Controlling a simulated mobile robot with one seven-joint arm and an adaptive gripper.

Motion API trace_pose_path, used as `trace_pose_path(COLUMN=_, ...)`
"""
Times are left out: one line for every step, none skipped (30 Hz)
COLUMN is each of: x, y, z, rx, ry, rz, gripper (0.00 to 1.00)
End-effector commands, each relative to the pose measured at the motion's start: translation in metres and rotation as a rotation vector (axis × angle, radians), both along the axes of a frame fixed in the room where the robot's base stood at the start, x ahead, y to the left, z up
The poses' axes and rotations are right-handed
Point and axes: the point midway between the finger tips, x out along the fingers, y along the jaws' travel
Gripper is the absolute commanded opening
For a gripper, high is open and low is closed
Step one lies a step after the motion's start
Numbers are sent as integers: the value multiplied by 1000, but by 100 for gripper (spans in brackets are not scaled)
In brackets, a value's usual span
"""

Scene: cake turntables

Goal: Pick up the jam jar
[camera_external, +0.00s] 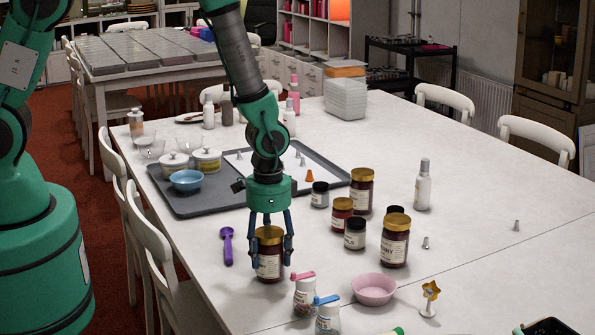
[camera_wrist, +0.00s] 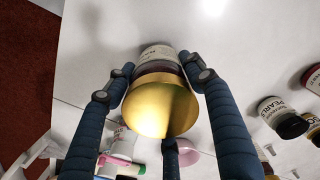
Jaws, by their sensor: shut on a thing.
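A jam jar (camera_external: 268,262) with a gold lid, dark contents and a pale label stands between the fingers of my gripper (camera_external: 270,246) near the table's front left edge. My gripper points down and is shut on this jar. In the wrist view the jar's gold lid (camera_wrist: 160,106) fills the space between the fingers of my gripper (camera_wrist: 158,72), which press on its sides. The jar looks upright and at table height; I cannot tell whether its base touches the table.
Several other jars stand to the right, including a large gold-lidded one (camera_external: 394,242). A purple scoop (camera_external: 228,246) lies on the left. Sprinkle bottles (camera_external: 305,296) and a pink bowl (camera_external: 374,290) stand close in front. A grey tray (camera_external: 195,206) lies behind. The table's right side is mostly clear.

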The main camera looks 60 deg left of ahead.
Motion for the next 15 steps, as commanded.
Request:
trace_pose_path(x=1, y=0, z=1, rx=0, ry=-1, rz=0, gripper=0)
trace_pose_path(x=1, y=0, z=1, rx=0, ry=-1, rz=0, gripper=0)
trace_pose_path(x=1, y=0, z=2, rx=0, ry=-1, rz=0, gripper=0)
trace_pose_path(x=1, y=0, z=3, rx=0, ry=-1, rz=0, gripper=0)
trace_pose_path(x=1, y=0, z=4, rx=0, ry=-1, rz=0, gripper=0)
trace_pose_path(x=1, y=0, z=6, rx=-1, ry=-2, rz=0, gripper=0)
trace_pose_path(x=1, y=0, z=8, rx=-1, ry=-2, rz=0, gripper=0)
trace_pose_path(x=1, y=0, z=10, rx=0, ry=-1, rz=0, gripper=0)
trace_pose_path(x=1, y=0, z=12, rx=0, ry=-1, rz=0, gripper=0)
trace_pose_path(x=1, y=0, z=15, rx=0, ry=-1, rz=0, gripper=0)
trace_pose_path(x=1, y=0, z=17, rx=-1, ry=-2, rz=0, gripper=0)
trace_pose_path(x=1, y=0, z=22, rx=-1, ry=-2, rz=0, gripper=0)
trace_pose_path(x=1, y=0, z=25, rx=0, ry=-3, rz=0, gripper=0)
trace_pose_path(x=2, y=0, z=29, rx=0, ry=-4, rz=0, gripper=0)
trace_pose_path(x=1, y=0, z=34, rx=0, ry=-3, rz=0, gripper=0)
